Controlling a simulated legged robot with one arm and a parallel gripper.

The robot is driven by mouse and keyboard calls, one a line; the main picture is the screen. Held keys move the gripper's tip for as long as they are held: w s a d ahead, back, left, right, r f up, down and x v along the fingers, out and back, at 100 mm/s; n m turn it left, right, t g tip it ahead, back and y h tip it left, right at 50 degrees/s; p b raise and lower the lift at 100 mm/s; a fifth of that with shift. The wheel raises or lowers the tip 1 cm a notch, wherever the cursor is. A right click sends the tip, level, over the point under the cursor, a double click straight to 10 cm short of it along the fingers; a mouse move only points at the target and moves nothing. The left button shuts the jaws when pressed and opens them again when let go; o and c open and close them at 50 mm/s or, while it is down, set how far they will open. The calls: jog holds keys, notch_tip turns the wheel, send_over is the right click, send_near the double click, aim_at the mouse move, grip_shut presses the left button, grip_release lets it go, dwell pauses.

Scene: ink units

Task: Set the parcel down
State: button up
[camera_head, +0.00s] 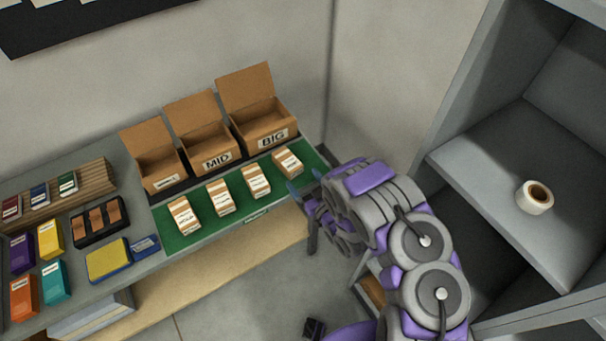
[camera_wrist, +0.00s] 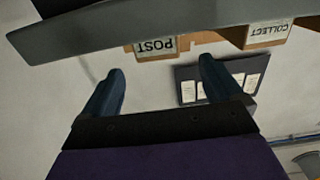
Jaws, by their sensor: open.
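Several small brown-and-white parcels stand in a row on a green mat (camera_head: 190,236) on the counter: a left one (camera_head: 183,216), two middle ones (camera_head: 220,197) (camera_head: 256,182) and a right one (camera_head: 288,163). My gripper (camera_head: 304,182) is at the right end of the mat, close to the right parcel. In the wrist view its two blue fingers are spread wide, with nothing between them (camera_wrist: 162,75). No parcel shows in the wrist view. Whether a finger touches the mat or counter edge I cannot tell.
Open cardboard boxes stand behind the mat, including MID (camera_head: 216,160) and BIG (camera_head: 272,139). Coloured ink boxes (camera_head: 48,240) and a black tray (camera_head: 98,222) are at left.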

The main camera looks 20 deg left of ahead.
jog(key=shift+r+p, duration=0.1)
jog(key=shift+p, duration=0.3)
jog(key=shift+s+d+p, duration=0.1)
jog(key=shift+s+p, duration=0.1)
jog(key=shift+p, duration=0.25)
jog(key=d+p, duration=0.2)
jog(key=shift+s+d+r+p, duration=0.1)
jog(key=shift+s+r+p, duration=0.05)
jog(key=shift+s+p, duration=0.25)
jog(key=shift+s+d+p, duration=0.2)
jog(key=shift+p, duration=0.35)
